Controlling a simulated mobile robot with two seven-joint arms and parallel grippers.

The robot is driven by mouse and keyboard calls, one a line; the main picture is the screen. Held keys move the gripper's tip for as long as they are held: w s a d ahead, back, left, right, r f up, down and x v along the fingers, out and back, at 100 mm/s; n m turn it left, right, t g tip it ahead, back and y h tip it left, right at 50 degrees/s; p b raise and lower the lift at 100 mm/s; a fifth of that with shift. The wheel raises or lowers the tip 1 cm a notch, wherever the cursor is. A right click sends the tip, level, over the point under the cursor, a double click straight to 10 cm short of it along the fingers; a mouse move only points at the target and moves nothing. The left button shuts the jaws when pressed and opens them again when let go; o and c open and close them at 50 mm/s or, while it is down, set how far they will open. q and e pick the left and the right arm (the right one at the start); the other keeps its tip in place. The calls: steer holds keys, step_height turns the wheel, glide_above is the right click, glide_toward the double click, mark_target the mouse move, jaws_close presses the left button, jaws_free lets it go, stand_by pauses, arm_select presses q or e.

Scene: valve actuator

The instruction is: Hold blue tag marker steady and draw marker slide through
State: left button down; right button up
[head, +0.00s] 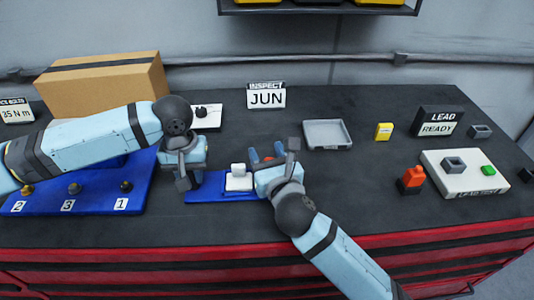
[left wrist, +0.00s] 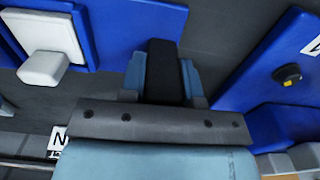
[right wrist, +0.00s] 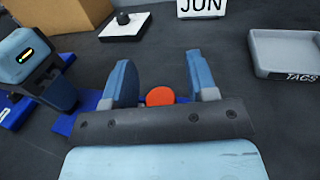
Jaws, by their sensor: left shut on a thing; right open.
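The blue marker base (head: 207,195) lies on the bench in the head view, with a white block (head: 238,181) on it. In the left wrist view the base (left wrist: 150,17) and the white block (left wrist: 42,68) are at the upper left. My left gripper (head: 194,181) is at the base's left end, shut on a dark upright block (left wrist: 165,72). My right gripper (head: 266,154) is open at the base's right end. An orange-red round knob (right wrist: 160,96) shows between its fingers in the right wrist view, without visible contact. My right gripper hides the base's right end.
A grey tray (head: 327,134) marked TAGS stands to the right, behind my right gripper. A blue board (head: 100,200) with numbered knobs is at the left, and a cardboard box (head: 105,85) behind it. The INSPECT JUN sign (head: 266,97) stands at the back.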

arm_select(q)
steer(key=shift+a+f, duration=0.1)
steer(key=shift+f, duration=0.1)
arm_select(e)
jaws_close()
steer(key=shift+d, duration=2)
jaws_free()
steer(key=shift+s, duration=0.1)
steer(key=v, duration=1.2)
